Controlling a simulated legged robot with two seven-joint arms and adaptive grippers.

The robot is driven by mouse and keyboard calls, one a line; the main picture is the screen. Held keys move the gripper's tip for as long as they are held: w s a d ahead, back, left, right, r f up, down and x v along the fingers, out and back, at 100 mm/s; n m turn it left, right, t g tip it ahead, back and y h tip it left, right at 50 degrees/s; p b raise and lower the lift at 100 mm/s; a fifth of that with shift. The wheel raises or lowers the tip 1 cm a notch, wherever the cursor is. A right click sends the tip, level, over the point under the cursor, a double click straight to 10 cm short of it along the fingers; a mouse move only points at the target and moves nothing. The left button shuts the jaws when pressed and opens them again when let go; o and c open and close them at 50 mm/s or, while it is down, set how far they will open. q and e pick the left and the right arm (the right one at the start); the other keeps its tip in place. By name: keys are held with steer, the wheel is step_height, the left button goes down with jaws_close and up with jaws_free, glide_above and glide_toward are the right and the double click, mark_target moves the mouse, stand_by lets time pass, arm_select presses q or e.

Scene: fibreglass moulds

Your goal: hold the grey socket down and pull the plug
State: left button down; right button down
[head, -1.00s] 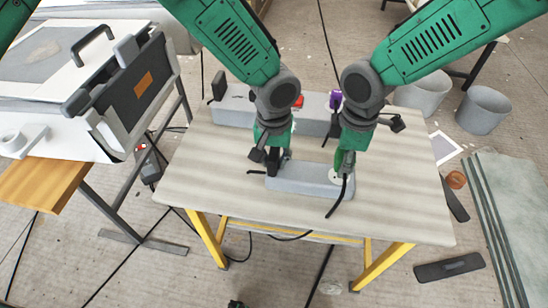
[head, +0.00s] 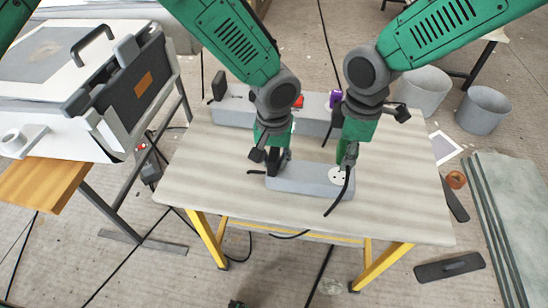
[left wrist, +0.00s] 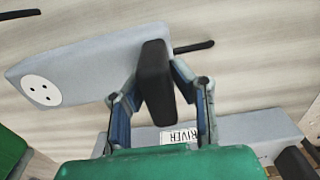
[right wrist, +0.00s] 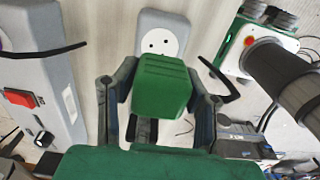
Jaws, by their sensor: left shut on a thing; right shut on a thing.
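The grey socket (head: 305,181) lies on the table in the head view. Its round white face (left wrist: 42,90) shows bare holes in the left wrist view, and it also shows in the right wrist view (right wrist: 162,42). My left gripper (head: 274,160) is shut on a black block (left wrist: 156,85) at the socket's left end. My right gripper (head: 347,158) is shut on the green plug (right wrist: 163,84), which is above the white face and apart from it. A black cable (head: 339,197) hangs beside the plug.
A longer grey unit (head: 232,113) with a red switch (head: 298,101) and a purple part (head: 335,98) stands behind. The table's right side (head: 405,180) is clear. Grey buckets (head: 484,108) stand on the floor at right.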

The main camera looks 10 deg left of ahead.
steer(key=shift+r, duration=0.15)
steer(key=shift+r, duration=2.4)
arm_select(q)
steer(key=c, duration=1.3)
jaws_free()
steer(key=shift+r, duration=0.1)
step_height(320, 180, up, 12)
steer(key=shift+f, duration=0.2)
arm_select(e)
steer(key=shift+f, duration=0.1)
